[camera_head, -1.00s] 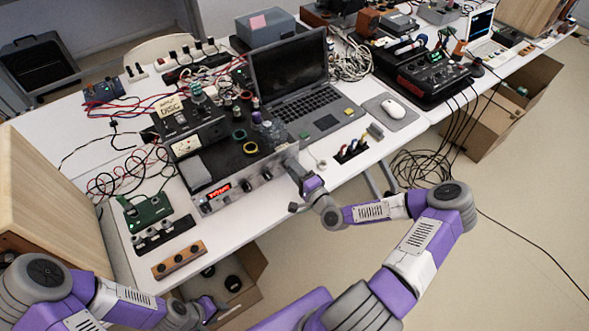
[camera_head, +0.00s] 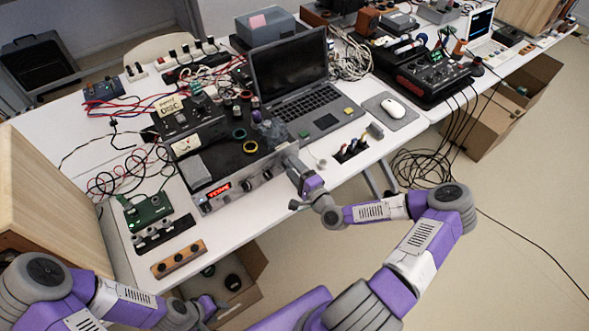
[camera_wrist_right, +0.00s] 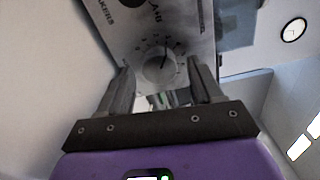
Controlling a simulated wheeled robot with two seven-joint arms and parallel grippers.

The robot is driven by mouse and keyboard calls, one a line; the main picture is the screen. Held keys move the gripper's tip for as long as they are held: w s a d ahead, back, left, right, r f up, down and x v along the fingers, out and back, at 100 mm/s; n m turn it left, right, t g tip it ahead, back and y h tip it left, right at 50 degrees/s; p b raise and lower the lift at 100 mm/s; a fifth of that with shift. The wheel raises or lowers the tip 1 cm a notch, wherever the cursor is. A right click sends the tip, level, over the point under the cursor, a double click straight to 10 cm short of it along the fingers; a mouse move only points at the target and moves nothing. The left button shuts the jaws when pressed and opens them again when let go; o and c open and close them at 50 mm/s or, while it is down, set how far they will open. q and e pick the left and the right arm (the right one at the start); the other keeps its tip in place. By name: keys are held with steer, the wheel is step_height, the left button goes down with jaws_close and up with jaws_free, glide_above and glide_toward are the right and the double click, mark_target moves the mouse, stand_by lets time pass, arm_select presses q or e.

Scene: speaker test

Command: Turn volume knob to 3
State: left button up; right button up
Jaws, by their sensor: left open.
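The amplifier (camera_head: 232,190) is a silver-fronted box with a red lit display and a row of knobs, on the table's front edge. In the right wrist view a round silver knob (camera_wrist_right: 160,68) with a dark pointer line sits in a printed dial; its marks are too small to read. My right gripper (camera_head: 287,160) is at the right end of the front panel. In its wrist view the right gripper's fingers (camera_wrist_right: 161,72) are open, one on each side of the knob, with gaps showing. My left gripper (camera_head: 214,306) is open and empty, low at the left.
A laptop (camera_head: 290,85) stands right behind the amplifier, with a mouse (camera_head: 392,107) beyond. A wooden cabinet (camera_head: 45,200) stands at far left. Floor in front of the table is mostly clear.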

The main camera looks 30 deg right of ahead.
steer(key=shift+s, duration=0.1)
steer(key=s, duration=0.5)
steer(key=s+p, duration=0.1)
steer(key=s, duration=0.1)
steer(key=shift+s+d, duration=0.2)
steer(key=shift+d, duration=0.1)
stand_by(0.3)
